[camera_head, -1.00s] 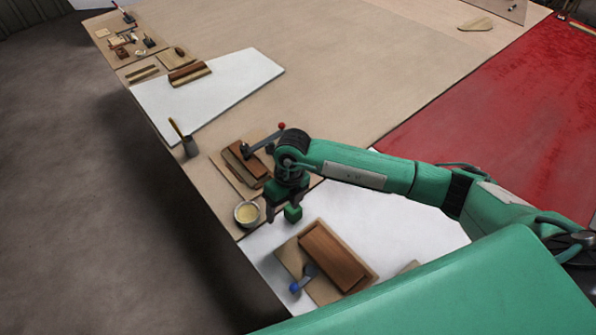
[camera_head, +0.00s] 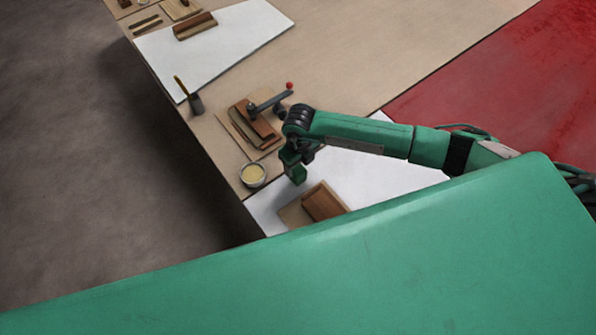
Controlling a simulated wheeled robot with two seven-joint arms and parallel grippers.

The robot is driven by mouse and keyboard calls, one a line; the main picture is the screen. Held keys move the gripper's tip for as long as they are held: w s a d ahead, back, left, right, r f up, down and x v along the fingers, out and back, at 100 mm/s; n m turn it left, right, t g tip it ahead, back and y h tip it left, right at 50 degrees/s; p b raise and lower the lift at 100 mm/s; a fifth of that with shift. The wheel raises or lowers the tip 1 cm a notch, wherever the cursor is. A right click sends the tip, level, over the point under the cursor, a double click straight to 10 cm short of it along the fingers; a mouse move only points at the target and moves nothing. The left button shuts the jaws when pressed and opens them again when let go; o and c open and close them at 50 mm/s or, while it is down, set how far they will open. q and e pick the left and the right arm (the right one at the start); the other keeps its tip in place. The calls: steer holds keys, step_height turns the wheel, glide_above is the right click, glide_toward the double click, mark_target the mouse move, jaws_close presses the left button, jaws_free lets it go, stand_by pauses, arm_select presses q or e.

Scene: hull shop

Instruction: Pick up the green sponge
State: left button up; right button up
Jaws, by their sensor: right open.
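A small green block (camera_head: 298,174), which looks like the green sponge, shows just below my right gripper (camera_head: 292,172), near the white board's left end. My right arm reaches in from the right, and the gripper points down there. The gripper is open. The wrist hides part of the area, and I cannot tell whether the fingers touch the block. My left gripper is not in view.
A bowl with yellowish contents (camera_head: 253,174) stands left of the gripper. Wooden blocks (camera_head: 252,122) and a red-knobbed lever (camera_head: 272,101) lie behind it. A brown wooden block (camera_head: 323,202) sits in front. A cup with a brush (camera_head: 195,104) stands at the table edge.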

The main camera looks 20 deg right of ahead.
mark_target(298, 170)
steer(key=f, duration=0.1)
steer(key=f+p, duration=0.1)
steer(key=f, duration=0.1)
steer(key=shift+a, duration=0.3)
steer(key=shift+f, duration=0.45)
steer(key=shift+c, duration=1)
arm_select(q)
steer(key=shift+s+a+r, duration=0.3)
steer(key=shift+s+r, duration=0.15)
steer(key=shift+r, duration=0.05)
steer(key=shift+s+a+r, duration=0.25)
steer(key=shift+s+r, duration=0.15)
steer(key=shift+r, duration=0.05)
arm_select(e)
steer(key=c, duration=0.8)
steer(key=shift+c, duration=0.2)
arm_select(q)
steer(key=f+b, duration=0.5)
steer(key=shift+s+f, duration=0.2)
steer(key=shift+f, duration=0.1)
arm_select(e)
step_height(298, 170, up, 20)
